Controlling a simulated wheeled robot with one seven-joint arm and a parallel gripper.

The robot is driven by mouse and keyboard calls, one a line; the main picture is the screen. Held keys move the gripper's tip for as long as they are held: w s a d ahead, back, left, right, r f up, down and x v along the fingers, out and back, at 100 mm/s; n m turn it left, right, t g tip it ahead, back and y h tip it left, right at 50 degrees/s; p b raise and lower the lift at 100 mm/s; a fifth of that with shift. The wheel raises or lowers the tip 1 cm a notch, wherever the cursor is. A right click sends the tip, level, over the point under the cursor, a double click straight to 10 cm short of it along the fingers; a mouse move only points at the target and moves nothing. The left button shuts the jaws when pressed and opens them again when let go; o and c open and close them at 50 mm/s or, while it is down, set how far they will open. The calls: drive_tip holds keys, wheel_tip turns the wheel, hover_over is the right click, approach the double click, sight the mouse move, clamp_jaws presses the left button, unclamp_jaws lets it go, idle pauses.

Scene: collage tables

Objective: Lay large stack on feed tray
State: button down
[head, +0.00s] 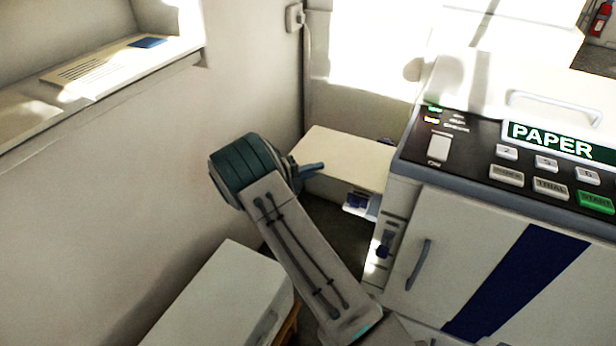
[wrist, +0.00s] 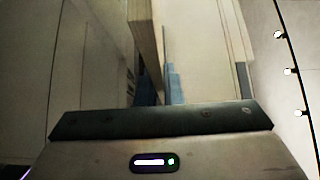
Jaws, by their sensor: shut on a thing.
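A large cream paper stack (head: 348,156) lies roughly level at the left side of the printer. My gripper (head: 311,168) is shut on its near-left edge. In the wrist view the stack (wrist: 147,45) shows edge-on, running away from my gripper. The feed tray (head: 373,207) is mostly hidden under the stack; only a pale part with blue fittings shows below it against the printer's side. I cannot tell whether the stack touches the tray.
The printer (head: 470,250), with a dark button panel and a "PAPER" sign, fills the right. A white cabinet (head: 215,300) stands at the lower left. A wall is close on the left, with a ledge (head: 110,75) holding a printed sheet. A wall socket (head: 294,17) is behind.

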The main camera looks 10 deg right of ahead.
drive_tip(key=shift+w+d+f+b, duration=0.2)
drive_tip(key=shift+w+d, duration=0.25)
drive_tip(key=shift+w, duration=0.15)
drive_tip(key=shift+w+d+f+b, duration=0.1)
drive_tip(key=shift+w+d+f, duration=0.1)
drive_tip(key=shift+w+d, duration=0.3)
drive_tip(key=shift+a+f+b, duration=0.15)
drive_tip(key=shift+f+b, duration=2.05)
drive_tip(key=shift+f, duration=0.25)
drive_tip(key=c, duration=1.5)
unclamp_jaws()
drive_tip(key=shift+a, duration=0.1)
drive_tip(key=v, duration=1.3)
drive_tip(key=shift+a+p, duration=0.3)
drive_tip(key=shift+p, duration=0.05)
